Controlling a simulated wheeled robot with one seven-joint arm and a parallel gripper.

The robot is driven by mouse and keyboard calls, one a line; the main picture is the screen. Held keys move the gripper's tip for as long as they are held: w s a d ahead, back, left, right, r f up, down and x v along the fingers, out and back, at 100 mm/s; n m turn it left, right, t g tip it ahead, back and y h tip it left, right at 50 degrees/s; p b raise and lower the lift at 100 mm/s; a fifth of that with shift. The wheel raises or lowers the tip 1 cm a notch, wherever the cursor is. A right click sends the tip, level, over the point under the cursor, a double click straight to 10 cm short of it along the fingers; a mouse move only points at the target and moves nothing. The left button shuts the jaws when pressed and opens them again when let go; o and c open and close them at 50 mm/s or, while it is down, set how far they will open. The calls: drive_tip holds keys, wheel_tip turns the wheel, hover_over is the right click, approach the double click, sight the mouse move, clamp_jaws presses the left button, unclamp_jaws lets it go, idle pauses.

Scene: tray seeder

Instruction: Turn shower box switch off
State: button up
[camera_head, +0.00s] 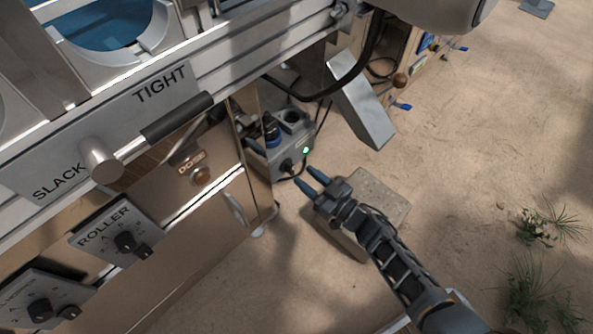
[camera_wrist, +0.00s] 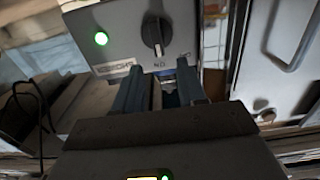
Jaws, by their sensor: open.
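The shower box (camera_head: 292,150) is a small grey box beside the machine's lower side, with a lit green light. Its switch (camera_head: 288,166) is a black rotary knob on the front face. In the wrist view the switch (camera_wrist: 156,36) stands nearly upright, with its lower end close to lettering that seems to read ON upside down. The green light is to its left. My gripper (camera_head: 305,177) is open in front of the box, apart from the switch. In the wrist view the gripper's two fingers (camera_wrist: 160,82) lie below the switch with nothing between them.
The machine's panel with the ROLLER knob (camera_head: 125,242) and the SLACK/TIGHT lever (camera_head: 103,160) fills the left. A grey slanted chute (camera_head: 361,105) hangs right of the box. A flat stone-like block (camera_head: 383,196) lies under my gripper. Sandy ground at right is mostly free.

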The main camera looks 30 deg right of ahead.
sight(293, 166)
drive_tip(key=shift+b+x, duration=0.5)
drive_tip(key=shift+x, duration=1.8)
clamp_jaws()
